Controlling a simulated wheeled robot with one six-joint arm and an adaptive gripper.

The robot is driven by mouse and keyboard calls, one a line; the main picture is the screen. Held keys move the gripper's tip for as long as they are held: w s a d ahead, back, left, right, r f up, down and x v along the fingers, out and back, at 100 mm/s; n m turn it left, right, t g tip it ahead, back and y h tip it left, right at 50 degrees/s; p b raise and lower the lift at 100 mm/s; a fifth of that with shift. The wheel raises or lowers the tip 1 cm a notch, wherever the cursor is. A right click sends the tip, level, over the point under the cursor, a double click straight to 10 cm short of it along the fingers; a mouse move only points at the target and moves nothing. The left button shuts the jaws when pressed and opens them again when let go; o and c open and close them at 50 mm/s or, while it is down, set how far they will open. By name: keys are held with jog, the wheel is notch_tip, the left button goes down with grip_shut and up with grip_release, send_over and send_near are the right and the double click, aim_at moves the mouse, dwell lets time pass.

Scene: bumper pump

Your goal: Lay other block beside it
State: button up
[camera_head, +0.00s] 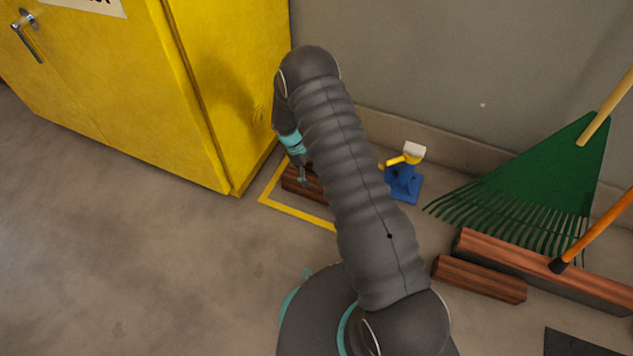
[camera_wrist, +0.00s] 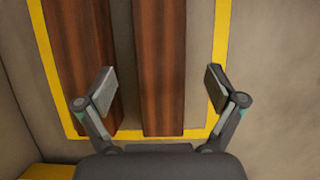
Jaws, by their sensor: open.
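In the wrist view two long brown wooden blocks lie side by side inside a yellow floor outline (camera_wrist: 219,50), with a narrow gap between them. The right block (camera_wrist: 161,60) runs between the fingers of my open gripper (camera_wrist: 161,88). The left block (camera_wrist: 84,50) passes by the left finger, which covers part of it. In the head view my gripper (camera_head: 302,179) is low over the outline, and a brown block (camera_head: 291,183) shows there, partly hidden by my gripper and arm. I cannot tell which of the two it is. Neither block is held.
A yellow cabinet (camera_head: 225,90) stands left of the outline. A blue device with yellow and white parts (camera_head: 404,186) is right of my arm. A green rake (camera_head: 545,165), a broom (camera_head: 590,285) and another brown block (camera_head: 480,279) are further right. The left floor is clear.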

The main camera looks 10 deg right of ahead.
jog(key=v, duration=0.4)
jog(key=s+d+r+m+t+y, duration=0.1)
jog(key=s+r+m+t, duration=0.15)
jog(key=r, duration=1.25)
jog(key=s+d+r+m+t+y, duration=0.15)
jog(key=s+r, duration=0.25)
jog(key=r, duration=1.1)
jog(key=s+r+m+t, duration=0.1)
jog(key=s+r+m, duration=0.1)
jog(key=s+r, duration=0.3)
jog(key=s+r+m+t+y, duration=0.1)
jog(key=s+r, duration=0.4)
jog(key=s, duration=0.8)
jog(key=s+d+r+m+t, duration=0.1)
jog(key=s+r+m+t, duration=0.1)
jog(key=s+r, duration=0.3)
jog(key=s+m, duration=0.1)
jog(key=s, duration=0.2)
jog(key=shift+s+m, duration=0.4)
jog(key=shift+d, duration=0.15)
